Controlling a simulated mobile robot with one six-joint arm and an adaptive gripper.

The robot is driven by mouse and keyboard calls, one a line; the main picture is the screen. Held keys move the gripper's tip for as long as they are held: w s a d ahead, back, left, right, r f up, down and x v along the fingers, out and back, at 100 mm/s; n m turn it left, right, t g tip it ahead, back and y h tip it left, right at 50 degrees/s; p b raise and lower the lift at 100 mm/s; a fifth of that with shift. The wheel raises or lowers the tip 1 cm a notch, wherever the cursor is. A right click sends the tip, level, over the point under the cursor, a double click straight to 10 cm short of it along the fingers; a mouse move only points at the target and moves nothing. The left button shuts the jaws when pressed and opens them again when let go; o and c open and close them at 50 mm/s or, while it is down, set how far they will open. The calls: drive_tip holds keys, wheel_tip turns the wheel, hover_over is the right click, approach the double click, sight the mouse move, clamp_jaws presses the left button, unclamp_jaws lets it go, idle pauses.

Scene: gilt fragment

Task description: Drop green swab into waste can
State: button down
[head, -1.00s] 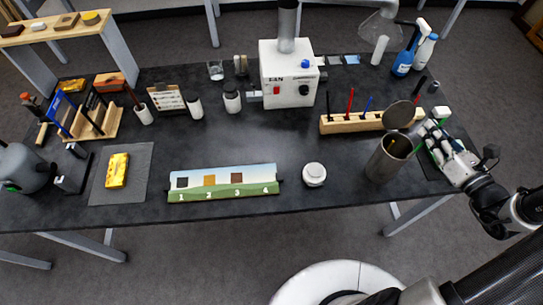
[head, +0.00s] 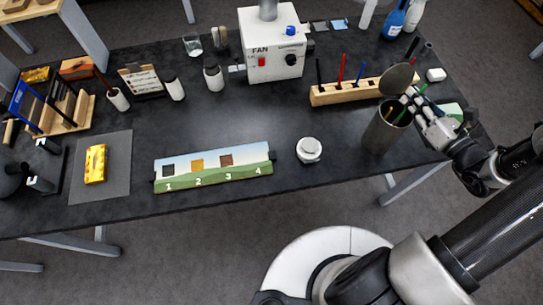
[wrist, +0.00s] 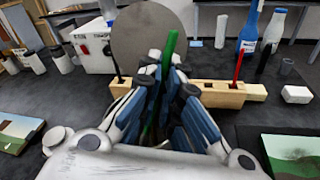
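The green swab (head: 422,89) is a thin green stick held tilted at the mouth of the waste can; it stands between the fingers in the wrist view (wrist: 170,48). My gripper (head: 411,103) is closed around the swab at the can's right rim; its blue-padded fingers fill the middle of the wrist view (wrist: 165,105). The waste can (head: 382,133) is a metal cylinder near the table's right front edge. Its round lid (head: 399,78) is raised, also seen in the wrist view (wrist: 148,35). The swab's lower end and the can's inside are partly hidden.
A wooden rack (head: 335,96) with black, red and blue sticks stands behind the can. A white round jar (head: 309,150) sits left of it.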

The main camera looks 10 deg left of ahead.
drive_tip(key=c, duration=1.7)
unclamp_jaws()
drive_tip(key=v, duration=1.2)
drive_tip(key=shift+f, duration=0.1)
drive_tip(key=shift+a, duration=0.1)
